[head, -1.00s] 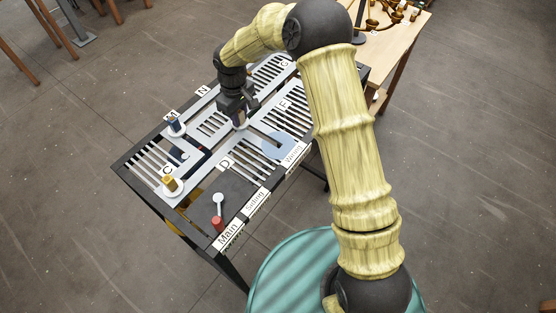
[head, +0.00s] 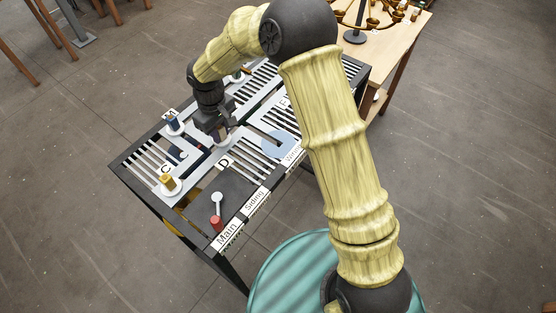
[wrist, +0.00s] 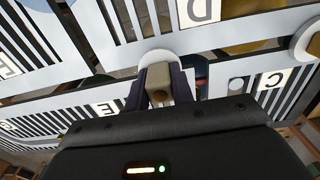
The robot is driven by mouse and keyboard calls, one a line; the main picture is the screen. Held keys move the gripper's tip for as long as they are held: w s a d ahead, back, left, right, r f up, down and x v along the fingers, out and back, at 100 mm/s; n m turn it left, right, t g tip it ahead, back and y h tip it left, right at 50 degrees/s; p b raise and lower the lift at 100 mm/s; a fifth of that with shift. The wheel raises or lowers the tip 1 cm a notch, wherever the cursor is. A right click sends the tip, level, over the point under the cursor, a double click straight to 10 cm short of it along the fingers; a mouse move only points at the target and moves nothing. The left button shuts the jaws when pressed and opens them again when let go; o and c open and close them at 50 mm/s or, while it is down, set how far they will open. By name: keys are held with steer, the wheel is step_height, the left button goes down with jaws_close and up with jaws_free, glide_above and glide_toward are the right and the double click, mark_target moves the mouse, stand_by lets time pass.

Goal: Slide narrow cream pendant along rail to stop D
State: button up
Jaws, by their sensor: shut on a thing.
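My gripper (wrist: 160,92) is shut on the narrow cream pendant (wrist: 158,76), whose round pale base shows just beyond the fingertips in the wrist view. In the head view my gripper (head: 221,134) is over the slotted rail board, and the pendant is mostly hidden by it. The label D (head: 225,163) lies a little in front of the gripper; the D label also shows at the top of the wrist view (wrist: 200,10). The pendant sits in the pale rail channel, apart from the D label.
A yellow pendant (head: 167,181) stands near label C, and a blue pendant (head: 173,122) near label M. A dark pendant (head: 237,75) stands behind my wrist. A red knob (head: 215,222) is at the front left.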

steer(key=shift+s+a+b, duration=0.25)
steer(key=shift+s+a, duration=0.6)
steer(key=shift+s, duration=0.3)
steer(key=shift+s+a+b, duration=0.2)
steer(key=shift+s+a, duration=0.65)
steer(key=shift+s, duration=0.25)
steer(key=o, duration=1)
steer(key=shift+w, duration=0.1)
step_height(320, 180, up, 17)
steer(key=b, duration=0.2)
steer(key=shift+r, duration=0.15)
